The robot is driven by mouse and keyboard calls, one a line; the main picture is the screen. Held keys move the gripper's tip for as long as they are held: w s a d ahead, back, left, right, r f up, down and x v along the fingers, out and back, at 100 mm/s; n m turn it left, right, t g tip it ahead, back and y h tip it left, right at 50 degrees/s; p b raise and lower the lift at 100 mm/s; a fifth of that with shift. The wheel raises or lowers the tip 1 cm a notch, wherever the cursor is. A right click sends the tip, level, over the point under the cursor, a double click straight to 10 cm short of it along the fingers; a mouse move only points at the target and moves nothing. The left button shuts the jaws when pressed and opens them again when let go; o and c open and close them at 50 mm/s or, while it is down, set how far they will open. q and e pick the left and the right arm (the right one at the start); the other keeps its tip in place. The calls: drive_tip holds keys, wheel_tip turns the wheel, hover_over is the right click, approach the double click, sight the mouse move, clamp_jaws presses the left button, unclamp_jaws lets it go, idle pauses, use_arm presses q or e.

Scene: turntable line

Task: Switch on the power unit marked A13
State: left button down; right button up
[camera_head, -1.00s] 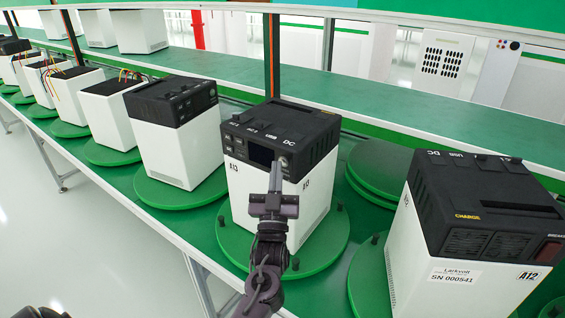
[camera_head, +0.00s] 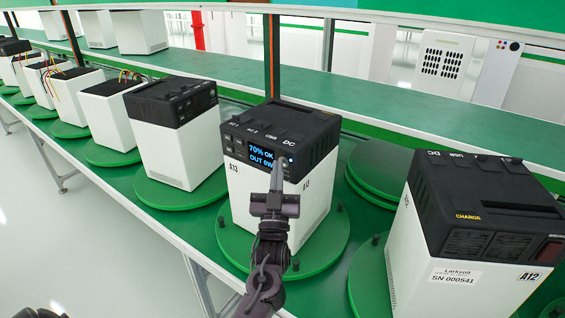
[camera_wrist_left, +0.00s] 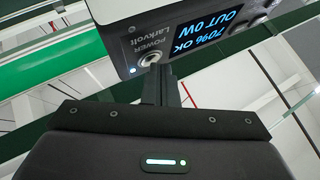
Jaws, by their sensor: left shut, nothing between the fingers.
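The power unit A13 (camera_head: 262,195) is a white box with a black top. It stands upright on a green round turntable (camera_head: 232,243). Its screen (camera_head: 262,159) is lit and reads 70% OK, OUT 0W. The wrist view shows the lit screen (camera_wrist_left: 206,35) upside down, the round POWER button (camera_wrist_left: 150,58) and a small lit light (camera_wrist_left: 132,70) beside it. My left gripper (camera_head: 277,172) is shut and empty, its tips right at the button; it shows also in the wrist view (camera_wrist_left: 158,80). I cannot tell whether they still touch. My right gripper is not in view.
Unit A12 (camera_head: 465,265) stands close on the right, on its own turntable. Another black-topped unit (camera_head: 172,140) stands on the left, with several open white boxes beyond. A green shelf (camera_head: 330,93) runs behind. An empty turntable (camera_head: 375,172) lies behind A13.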

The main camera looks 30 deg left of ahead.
use_arm(q)
drive_tip(key=shift+s, duration=0.65)
drive_tip(key=s+p, duration=0.2)
drive_tip(key=s, duration=0.3)
drive_tip(key=shift+a, duration=0.2)
drive_tip(key=shift+f, duration=0.1)
idle(0.6)
